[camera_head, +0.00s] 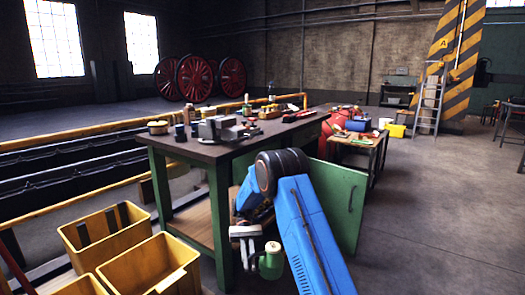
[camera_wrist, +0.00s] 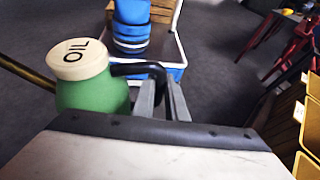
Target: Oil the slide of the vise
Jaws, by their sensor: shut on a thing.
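A green oil can (camera_head: 270,263) hangs at my gripper (camera_head: 246,234), in front of the workbench and below its top. In the wrist view the oil can (camera_wrist: 92,95) has a cream lid marked OIL, a brass spout at the left and a black handle. My gripper (camera_wrist: 162,102) is shut on that handle. The grey vise (camera_head: 220,129) sits on the near part of the workbench top, above and left of my gripper in the head view. Its slide is too small to make out. The vise is not in the wrist view.
The green workbench (camera_head: 217,205) carries tins and tools, and a green cabinet door (camera_head: 345,205) stands at its right. Yellow bins (camera_head: 105,235) stand at the left front, and a small side table (camera_head: 358,142) stands behind. The floor at the right is clear.

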